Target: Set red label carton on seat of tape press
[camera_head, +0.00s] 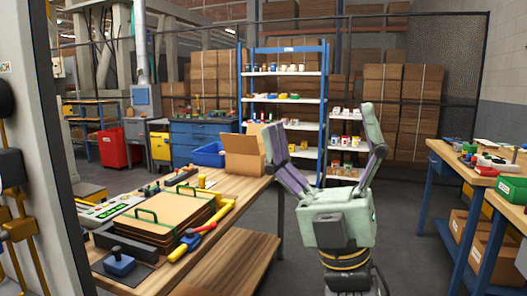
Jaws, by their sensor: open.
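My gripper (320,125) stands upright in the middle right of the head view, with its two fingers spread wide and nothing between them. It is in the aisle, to the right of the left workbench. I cannot make out a red label carton for certain; small red and white items (347,142) on the rear shelves are too small to read. I cannot pick out a tape press or its seat. Part of the shelving is hidden behind my gripper.
A right bench (455,160) holds mixed parts, with cartons (459,226) below. The floor between (405,215) is clear.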

